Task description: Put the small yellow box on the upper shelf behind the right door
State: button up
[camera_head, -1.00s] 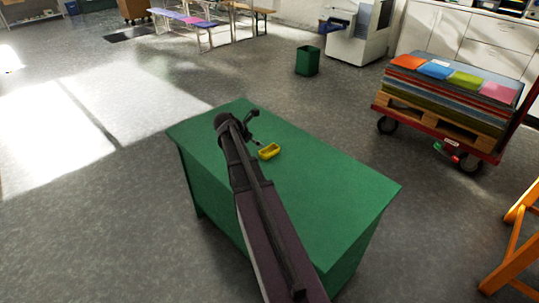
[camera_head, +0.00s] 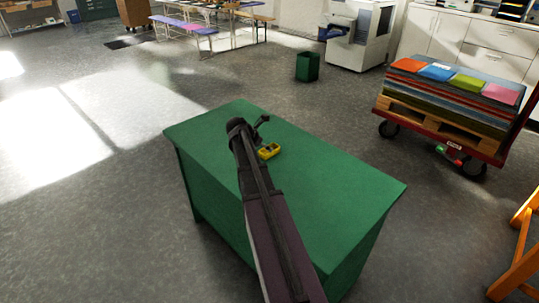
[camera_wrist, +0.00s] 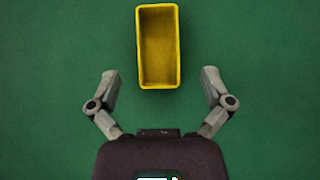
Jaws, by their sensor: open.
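The small yellow box (camera_head: 269,151) is an open-topped, empty rectangular bin on the green cabinet top (camera_head: 330,190). In the wrist view the yellow box (camera_wrist: 159,47) lies just beyond the fingertips, in line with the gap between them, its long side pointing away from me. My gripper (camera_wrist: 159,80) is open and empty, one finger to each side of the gap. In the head view my gripper (camera_head: 262,133) is over the cabinet top, close beside the box. No door or shelf shows; the cabinet's front is not clearly in view.
A red cart (camera_head: 450,144) with a pallet and stacked coloured sheets stands at the right. A green bin (camera_head: 308,67) stands on the floor behind. An orange trestle (camera_head: 522,245) is at the lower right. The grey floor at left (camera_head: 90,220) is clear.

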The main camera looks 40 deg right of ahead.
jog(key=shift+f, duration=0.1)
jog(key=shift+b+x, duration=0.85)
jog(key=shift+x, duration=0.15)
jog(key=shift+b+x, duration=1.05)
jog(key=shift+x, duration=0.45)
jog(key=c, duration=0.8)
jog(key=shift+c, duration=0.2)
jog(key=shift+r, duration=0.3)
notch_tip(320, 180, up, 4)
jog(key=p, duration=0.4)
jog(key=shift+f, duration=0.2)
jog(key=s+a, duration=0.2)
jog(key=s, duration=0.2)
jog(key=s+a, duration=0.3)
jog(key=s, duration=0.2)
jog(key=s+a+r+p, duration=0.1)
jog(key=s+a, duration=0.2)
jog(key=s, duration=0.1)
jog(key=shift+s+a, duration=0.15)
jog(key=shift+s, duration=0.1)
